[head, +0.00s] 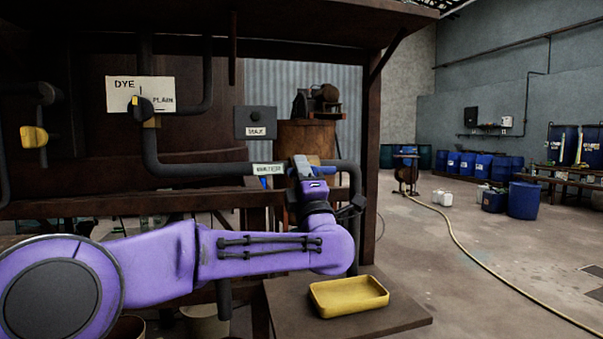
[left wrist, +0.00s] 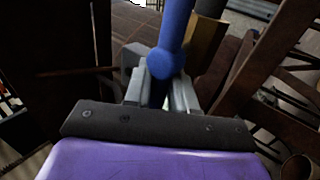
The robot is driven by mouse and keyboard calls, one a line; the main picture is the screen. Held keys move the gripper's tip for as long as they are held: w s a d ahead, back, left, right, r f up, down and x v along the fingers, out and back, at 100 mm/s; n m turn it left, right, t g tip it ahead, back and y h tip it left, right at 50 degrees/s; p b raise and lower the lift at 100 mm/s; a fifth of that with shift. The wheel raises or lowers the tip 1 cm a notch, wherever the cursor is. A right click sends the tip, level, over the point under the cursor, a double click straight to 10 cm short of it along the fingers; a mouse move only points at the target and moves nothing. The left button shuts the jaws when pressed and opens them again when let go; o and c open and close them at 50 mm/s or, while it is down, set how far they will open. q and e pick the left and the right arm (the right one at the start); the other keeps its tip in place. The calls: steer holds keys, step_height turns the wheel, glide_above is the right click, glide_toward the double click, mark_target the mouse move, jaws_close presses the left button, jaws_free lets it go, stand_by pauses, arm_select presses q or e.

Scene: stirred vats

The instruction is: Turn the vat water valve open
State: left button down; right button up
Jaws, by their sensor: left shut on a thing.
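The water valve's blue handle (left wrist: 176,28) shows in the left wrist view as a bar with a rounded end. My left gripper (left wrist: 160,92) is shut on that rounded end, one grey finger on each side. A brass-coloured body (left wrist: 206,42) on a dark pipe is just beside it. In the head view, my left gripper (head: 301,166) is at the horizontal pipe, right of a white label (head: 268,169) that seems to read WATER. My right gripper is out of view.
A DYE sign (head: 140,94) with a dark knob and a yellow-handled valve (head: 34,136) are at left. A grey box with a button (head: 255,122) hangs above the pipe. A yellow tray (head: 348,296) lies on a low table below my wrist. The floor at right is open, crossed by a hose (head: 460,242).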

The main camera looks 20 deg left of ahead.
arm_select(q)
steer(key=c, duration=1.1)
jaws_free()
steer(key=shift+f, duration=0.1)
steer(key=b+v, duration=0.2)
steer(key=v, duration=0.8)
steer(key=shift+s+d+f, duration=0.15)
steer(key=shift+d, duration=0.1)
